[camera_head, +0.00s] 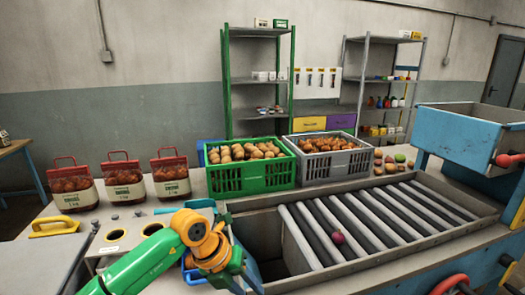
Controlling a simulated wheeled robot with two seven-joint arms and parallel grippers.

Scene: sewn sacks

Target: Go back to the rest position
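My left arm (150,262), green with orange joints, comes in from the lower left. It bends at an orange joint (207,246) in front of the counter, and a green link runs down out of the bottom edge. My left gripper does not show. No part that I can make out as my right gripper shows either. No held thing is visible.
A green crate (240,178) and a grey crate (333,164) hold brown produce. Several red-handled sacks (125,188) stand at left. A dark red onion-like item (337,237) lies on the roller conveyor (400,215). A blue hopper (455,137) stands right.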

